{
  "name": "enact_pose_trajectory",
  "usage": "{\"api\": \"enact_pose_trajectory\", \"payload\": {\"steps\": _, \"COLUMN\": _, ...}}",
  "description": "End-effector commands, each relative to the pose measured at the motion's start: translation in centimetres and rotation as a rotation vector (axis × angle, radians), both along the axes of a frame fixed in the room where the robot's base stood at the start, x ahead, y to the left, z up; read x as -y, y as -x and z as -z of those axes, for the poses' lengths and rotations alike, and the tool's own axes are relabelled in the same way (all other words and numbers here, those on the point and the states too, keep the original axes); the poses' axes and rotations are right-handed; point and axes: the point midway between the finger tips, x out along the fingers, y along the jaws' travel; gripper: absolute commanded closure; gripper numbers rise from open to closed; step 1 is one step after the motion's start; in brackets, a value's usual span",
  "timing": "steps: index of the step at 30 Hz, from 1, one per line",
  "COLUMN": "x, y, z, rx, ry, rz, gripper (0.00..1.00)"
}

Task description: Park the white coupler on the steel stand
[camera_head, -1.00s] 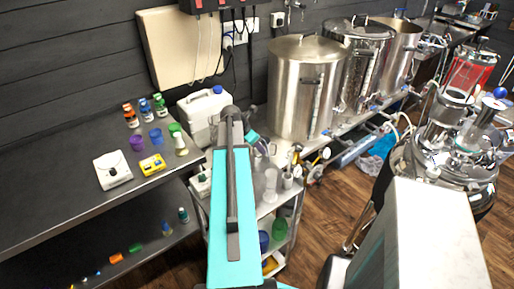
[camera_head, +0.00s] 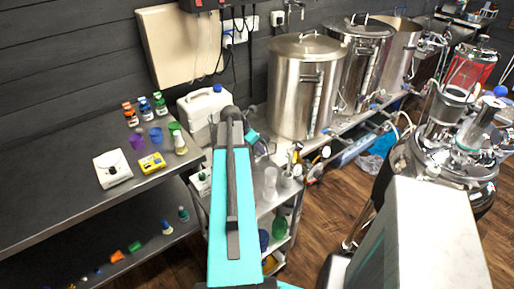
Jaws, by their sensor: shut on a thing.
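My arm reaches away from me over a small steel shelf cart (camera_head: 263,207). My gripper (camera_head: 262,150) is mostly hidden behind the arm, near the cart's far part. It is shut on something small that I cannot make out. I cannot pick out the white coupler for certain. I cannot tell a separate steel stand from the small items and fittings on and behind the cart.
Clear cups (camera_head: 270,178) stand on the cart, right of my arm. A white jug (camera_head: 203,108) is behind it. Steel kettles (camera_head: 304,85) line the back. A bench (camera_head: 60,190) with a scale (camera_head: 113,168) is left. Wooden floor (camera_head: 325,205) is open right of the cart.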

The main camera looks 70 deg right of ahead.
Motion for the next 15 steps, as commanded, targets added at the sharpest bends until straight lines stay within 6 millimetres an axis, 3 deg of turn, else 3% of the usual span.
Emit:
{"api": "enact_pose_trajectory", "payload": {"steps": 11, "x": 0.00, "y": -0.03, "z": 0.52, "rx": 0.000, "ry": 0.000, "rz": 0.000, "gripper": 0.92}}
{"api": "enact_pose_trajectory", "payload": {"steps": 12, "x": 0.00, "y": -0.02, "z": 0.48, "rx": 0.000, "ry": 0.000, "rz": 0.000, "gripper": 0.64}}
{"api": "enact_pose_trajectory", "payload": {"steps": 15, "x": 0.00, "y": -0.02, "z": 0.47, "rx": 0.000, "ry": 0.000, "rz": 0.000, "gripper": 0.61}}
